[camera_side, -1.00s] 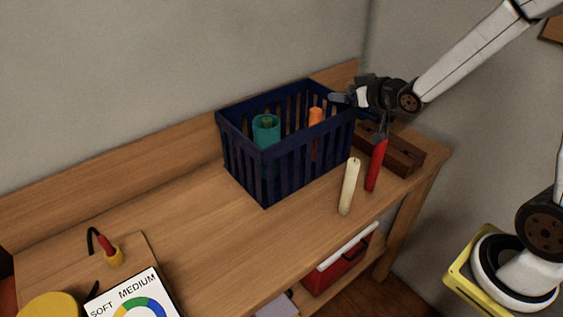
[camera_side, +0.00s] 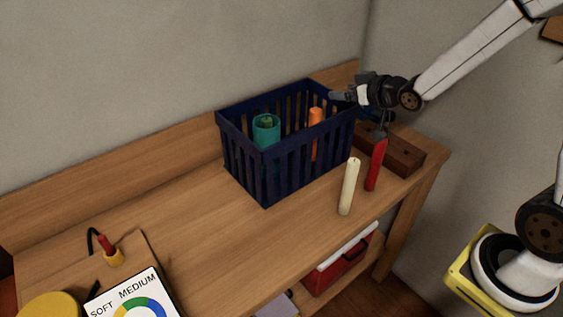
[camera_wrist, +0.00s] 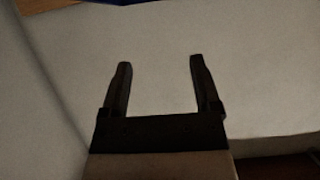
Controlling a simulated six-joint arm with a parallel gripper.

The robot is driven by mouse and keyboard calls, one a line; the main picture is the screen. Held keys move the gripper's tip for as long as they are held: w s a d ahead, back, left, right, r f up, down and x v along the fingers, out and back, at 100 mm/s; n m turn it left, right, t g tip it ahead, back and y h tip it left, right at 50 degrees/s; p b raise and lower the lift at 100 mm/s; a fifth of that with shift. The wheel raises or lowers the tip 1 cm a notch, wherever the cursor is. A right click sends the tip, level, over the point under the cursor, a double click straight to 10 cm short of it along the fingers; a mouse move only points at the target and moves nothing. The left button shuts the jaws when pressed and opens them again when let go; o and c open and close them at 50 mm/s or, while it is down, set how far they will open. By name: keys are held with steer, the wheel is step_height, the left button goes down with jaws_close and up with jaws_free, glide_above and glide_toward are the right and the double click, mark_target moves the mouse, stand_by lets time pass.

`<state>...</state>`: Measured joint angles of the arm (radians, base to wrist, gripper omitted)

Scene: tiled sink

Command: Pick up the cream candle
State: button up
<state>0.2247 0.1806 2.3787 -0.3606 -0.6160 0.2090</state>
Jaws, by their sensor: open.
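The cream candle (camera_side: 349,187) stands upright on the wooden bench in the side view, near its front edge and just right of the blue basket. My gripper (camera_side: 338,97) is above the right rim of the basket, higher and farther back than the candle, and apart from it. In the wrist view my gripper (camera_wrist: 158,72) has its two fingers spread, with nothing between them. The candle does not show in the wrist view.
The slatted blue basket (camera_side: 265,190) holds a teal cup (camera_side: 265,134) and an orange candle-like object (camera_side: 315,118). A red-handled tool (camera_side: 376,165) stands close right of the candle, before a dark wooden block (camera_side: 404,158).

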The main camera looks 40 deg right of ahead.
step_height(320, 180, up, 4)
steer(key=n+g+y, duration=0.4)
steer(key=n+y, duration=0.6)
glide_above(353, 165)
steer(key=s+d, duration=0.3)
steer(key=d, duration=0.2)
step_height(353, 165, down, 13)
steer(key=shift+f, duration=0.2)
steer(key=shift+a, duration=0.1)
steer(key=shift+x, duration=1.2)
